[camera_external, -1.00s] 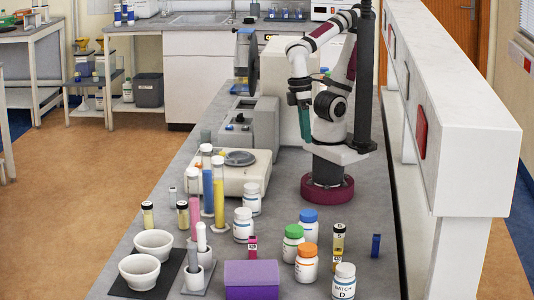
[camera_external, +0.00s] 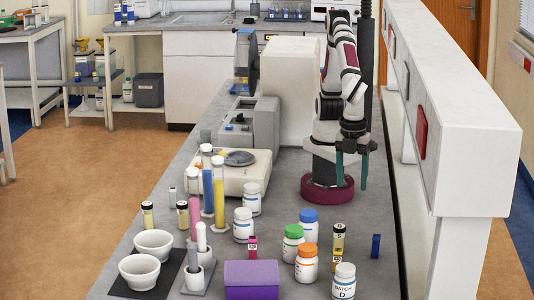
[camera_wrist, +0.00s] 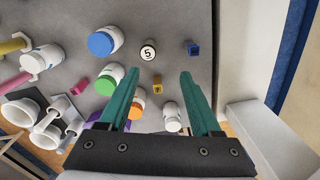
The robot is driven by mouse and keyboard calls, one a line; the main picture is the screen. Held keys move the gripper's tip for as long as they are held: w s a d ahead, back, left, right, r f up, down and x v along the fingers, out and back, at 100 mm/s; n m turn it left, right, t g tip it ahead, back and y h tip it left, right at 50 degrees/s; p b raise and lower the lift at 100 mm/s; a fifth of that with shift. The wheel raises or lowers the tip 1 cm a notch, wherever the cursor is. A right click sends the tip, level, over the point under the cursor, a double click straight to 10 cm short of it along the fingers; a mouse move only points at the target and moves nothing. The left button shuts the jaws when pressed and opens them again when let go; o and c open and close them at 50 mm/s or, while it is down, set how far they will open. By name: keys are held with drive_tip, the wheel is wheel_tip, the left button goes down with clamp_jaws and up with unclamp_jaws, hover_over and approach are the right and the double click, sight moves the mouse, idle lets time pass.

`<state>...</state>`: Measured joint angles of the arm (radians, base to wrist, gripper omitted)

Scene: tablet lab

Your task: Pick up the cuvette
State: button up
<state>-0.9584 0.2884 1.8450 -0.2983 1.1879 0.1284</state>
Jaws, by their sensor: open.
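Several small square cuvette-like blocks stand on the grey bench. A blue one (camera_external: 376,245) is at the right; it shows near the top of the wrist view (camera_wrist: 193,48). A yellow one (camera_external: 336,264) is partly hidden by a vial in the external view and shows between my fingers in the wrist view (camera_wrist: 157,84). A pink one (camera_external: 253,247) is left of centre, also in the wrist view (camera_wrist: 79,85). My gripper (camera_external: 352,181), with green fingers (camera_wrist: 160,77), is open, empty and pointing down above the bench.
Blue-capped (camera_external: 308,224), green-capped (camera_external: 293,246), orange-capped (camera_external: 307,263) and white-capped (camera_external: 344,282) bottles stand close together. A capped vial (camera_external: 339,238) stands beside the yellow block. A purple box (camera_external: 251,280) is at the front. A white wall (camera_external: 447,170) borders the right.

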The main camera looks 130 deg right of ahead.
drive_tip(key=n, duration=0.2)
hover_over(376, 239)
wheel_tip(376, 239, down, 3)
drive_tip(key=f, duration=1)
drive_tip(key=s+f, duration=0.1)
drive_tip(key=f, duration=0.4)
drive_tip(key=shift+d+f, duration=0.3)
drive_tip(key=shift+f, duration=0.05)
clamp_jaws()
